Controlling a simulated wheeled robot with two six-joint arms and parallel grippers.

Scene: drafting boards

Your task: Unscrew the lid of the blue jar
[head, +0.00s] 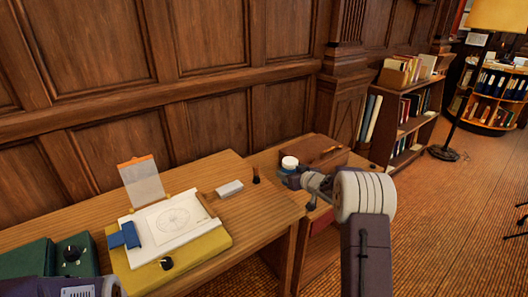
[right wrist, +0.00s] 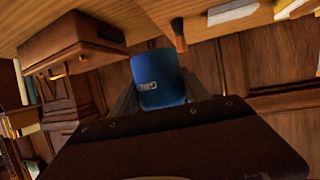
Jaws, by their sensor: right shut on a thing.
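The blue jar (head: 284,173) has a white lid (head: 289,162) on top, and stands out near the brown case in the head view. In the right wrist view the jar (right wrist: 160,80) fills the space between the fingers, with pale lettering on its side. My right gripper (head: 297,178) is shut on the jar's body, one finger on each side. The lid is hidden in the right wrist view. I cannot tell whether the jar's base touches the desk. Only part of my left arm shows at the lower left of the head view; its gripper is out of view.
A brown case (head: 308,149) lies behind the jar. A dark brush (head: 255,175) and a pale block (head: 229,188) are on the near desk (head: 262,208). A yellow board with a drawing (head: 205,246), a blue block (head: 126,236) and a green box (head: 80,254) stand left.

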